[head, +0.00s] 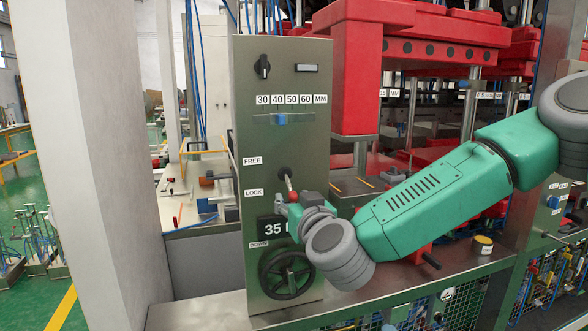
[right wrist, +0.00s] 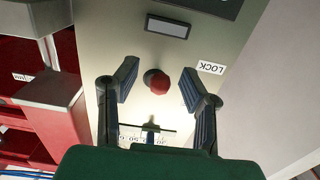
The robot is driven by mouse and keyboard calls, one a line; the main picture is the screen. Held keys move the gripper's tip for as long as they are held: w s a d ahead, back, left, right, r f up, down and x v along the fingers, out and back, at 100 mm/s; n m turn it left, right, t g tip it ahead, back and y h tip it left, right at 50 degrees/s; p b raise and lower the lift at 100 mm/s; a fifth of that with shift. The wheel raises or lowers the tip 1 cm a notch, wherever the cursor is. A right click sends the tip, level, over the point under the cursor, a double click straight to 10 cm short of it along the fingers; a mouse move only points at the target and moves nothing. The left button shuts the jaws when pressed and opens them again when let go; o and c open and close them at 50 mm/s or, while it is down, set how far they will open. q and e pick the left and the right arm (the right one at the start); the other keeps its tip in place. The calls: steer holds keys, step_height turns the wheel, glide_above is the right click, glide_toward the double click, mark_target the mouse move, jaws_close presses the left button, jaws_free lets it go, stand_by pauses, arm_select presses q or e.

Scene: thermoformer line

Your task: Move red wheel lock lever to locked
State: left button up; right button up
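The red wheel lock lever (head: 290,186) sticks out from a dark round pivot on the grey control panel (head: 245,110), between the FREE label (head: 252,160) and the LOCK label (head: 254,192). In the head view it slants downward, and its lower end is partly hidden by my right gripper (head: 289,207). In the right wrist view the lever's red knob (right wrist: 161,87) faces the camera between the two open fingers, with a visible gap on each side. The LOCK label (right wrist: 211,67) appears upside down beside the right-hand finger. My left gripper is not in view.
Below the lever are a 35 display (head: 272,229) and a black handwheel (head: 287,275). A blue slider (head: 281,119) and a black knob (head: 262,67) sit higher on the panel. A pale pillar (head: 95,130) stands left; red press parts (head: 355,80) stand right.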

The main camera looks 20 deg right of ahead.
steer(key=shift+w, duration=0.1)
steer(key=shift+r, duration=0.1)
steer(key=shift+s+r, duration=0.1)
steer(key=shift+s, duration=0.4)
steer(key=s, duration=0.6)
steer(key=shift+p, duration=0.35)
steer(key=shift+s+d, duration=0.1)
